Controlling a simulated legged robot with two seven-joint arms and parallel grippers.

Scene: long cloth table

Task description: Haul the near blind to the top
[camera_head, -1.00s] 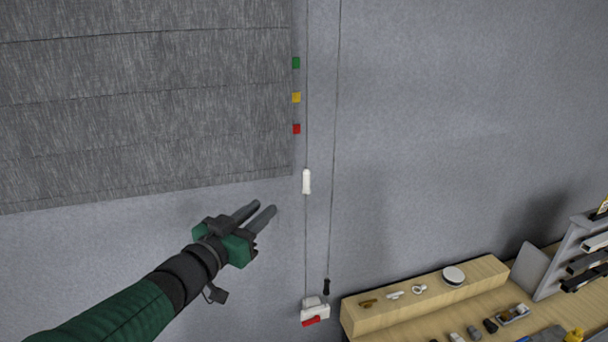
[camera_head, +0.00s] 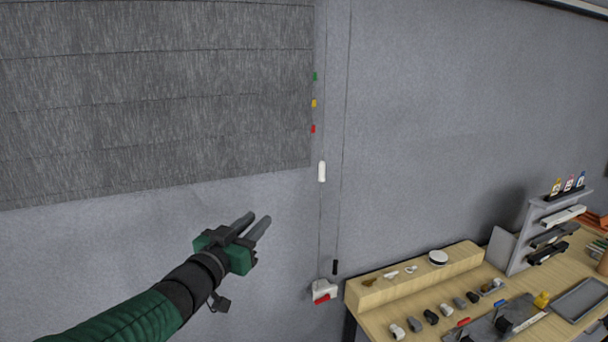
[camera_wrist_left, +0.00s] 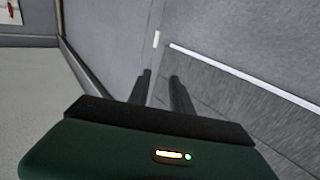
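The near blind (camera_head: 150,100) is a grey slatted cloth on the wall at the upper left; its lower edge slopes up to the right. It also shows in the left wrist view (camera_wrist_left: 240,100). Two thin cords hang to the right of it. One carries a white toggle (camera_head: 322,171) and runs down to a white fitting (camera_head: 322,288) with a red part; the other ends in a black tip (camera_head: 335,267). The white toggle also seems to show in the left wrist view (camera_wrist_left: 156,39). My left gripper (camera_head: 257,224) is open and empty, below the blind and left of the cords. My right gripper is out of view.
Green (camera_head: 314,76), yellow (camera_head: 313,103) and red (camera_head: 313,129) markers line the blind's right edge. A wooden bench (camera_head: 413,279) with small parts and a rack (camera_head: 525,235) stands at the lower right.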

